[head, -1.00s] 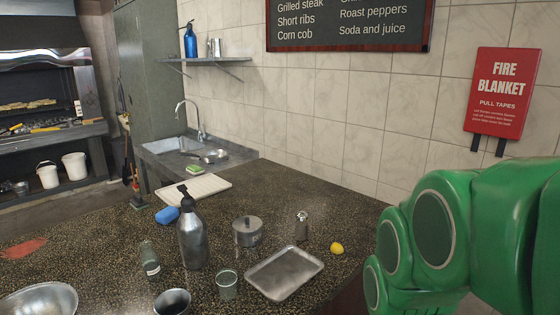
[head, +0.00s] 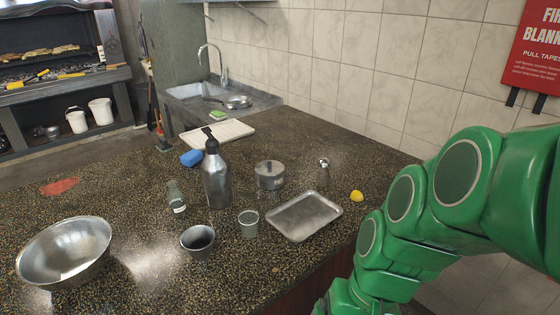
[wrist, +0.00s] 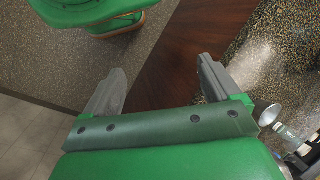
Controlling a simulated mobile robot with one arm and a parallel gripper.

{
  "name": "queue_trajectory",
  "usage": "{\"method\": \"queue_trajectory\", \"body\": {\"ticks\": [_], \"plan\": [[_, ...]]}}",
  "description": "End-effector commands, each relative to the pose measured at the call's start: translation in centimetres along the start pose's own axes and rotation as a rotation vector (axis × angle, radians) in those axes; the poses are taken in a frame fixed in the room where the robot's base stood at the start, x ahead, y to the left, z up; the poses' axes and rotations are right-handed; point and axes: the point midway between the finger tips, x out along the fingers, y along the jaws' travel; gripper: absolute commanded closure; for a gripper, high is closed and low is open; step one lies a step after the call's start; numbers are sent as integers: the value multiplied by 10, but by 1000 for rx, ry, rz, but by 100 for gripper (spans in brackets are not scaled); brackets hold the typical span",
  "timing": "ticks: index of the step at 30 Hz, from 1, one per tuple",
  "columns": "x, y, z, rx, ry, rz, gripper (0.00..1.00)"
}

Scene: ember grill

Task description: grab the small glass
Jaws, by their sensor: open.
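The small glass (head: 249,223) stands upright on the dark speckled counter, left of the metal tray and right of a dark metal cup (head: 197,240). It looks clear and empty. My gripper (wrist: 160,85) is open in the wrist view, with nothing between its fingers. It hangs beside the brown side panel of the counter (wrist: 180,45), apart from the glass. In the head view my green arm comes in from the right and the gripper itself is out of frame. I cannot tell whether the small glass shows in the wrist view.
A large bowl (head: 65,252) is at the left. The counter's front middle is clear.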

Motion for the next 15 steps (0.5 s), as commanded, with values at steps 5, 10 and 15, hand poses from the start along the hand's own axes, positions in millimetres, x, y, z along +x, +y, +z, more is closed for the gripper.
{"method": "queue_trajectory", "body": {"ticks": [5,10,15], "plan": [[8,-74,-32,54,-19,-265,10],[3,-132,-66,158,-34,-497,10],[-9,-177,-107,307,-56,-708,10]]}}
